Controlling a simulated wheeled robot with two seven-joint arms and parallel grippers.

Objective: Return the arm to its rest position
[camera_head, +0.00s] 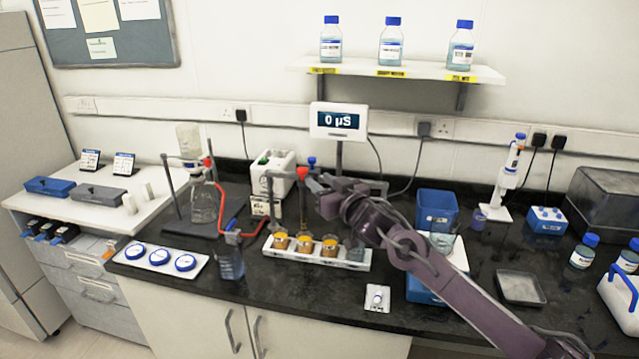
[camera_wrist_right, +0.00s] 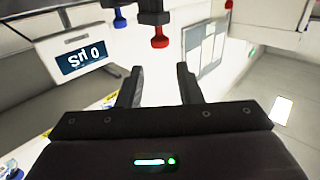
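My right gripper (camera_head: 312,181) hangs over the bench near the column stacks, its arm coming in from the lower right. In the wrist view its two fingers (camera_wrist_right: 160,75) stand apart with nothing between them. A red knob (camera_head: 303,173) is close to the fingertips; it also shows in the wrist view (camera_wrist_right: 160,40), beyond the gap. A blue knob (camera_head: 312,161) is beside it, seen in the wrist view too (camera_wrist_right: 120,20). My left gripper is not in view.
Below the gripper stands a white rack (camera_head: 275,251) with orange-filled beakers. A glass flask (camera_head: 205,205) with red tubing is left. A display reading 0 µS (camera_head: 338,121) stands behind. A blue bin (camera_head: 436,210) and a grey tray (camera_head: 521,287) are right.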

